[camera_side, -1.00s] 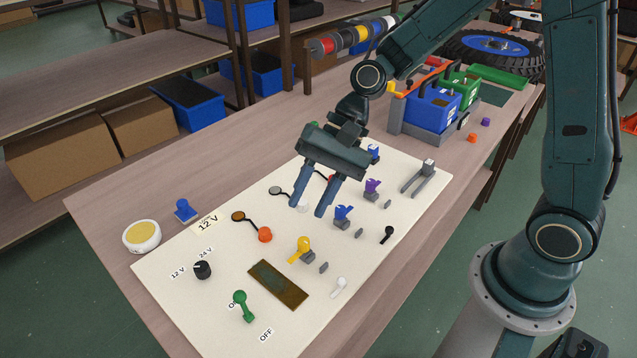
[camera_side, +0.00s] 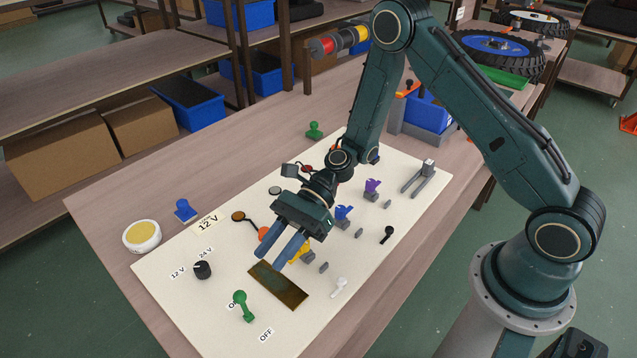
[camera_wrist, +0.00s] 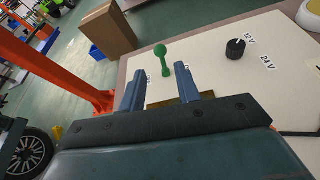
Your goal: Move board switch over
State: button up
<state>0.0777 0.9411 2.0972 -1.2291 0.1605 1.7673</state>
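The green board switch (camera_side: 243,306) is a lever with a round knob on the pale board. Its knob leans toward the partly hidden "ON" label, away from the "OFF" label (camera_side: 266,335). In the wrist view the switch (camera_wrist: 163,60) shows beyond and between my fingertips. My gripper (camera_side: 275,258) is open and empty, above the board near the brown-gold plate, up and to the right of the switch in the side view. My gripper's two fingers (camera_wrist: 160,86) are apart in the wrist view. They do not touch the switch.
The board (camera_side: 180,310) also carries a black 12 V/24 V knob (camera_side: 202,270), a brown-gold plate (camera_side: 292,291), a yellow part (camera_side: 300,252) partly behind my gripper, and a white lever (camera_side: 340,286). A yellow-topped round button (camera_side: 142,236) sits at the left.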

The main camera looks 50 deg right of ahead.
jog(key=shift+a+f, duration=0.15)
jog(key=shift+a, duration=0.1)
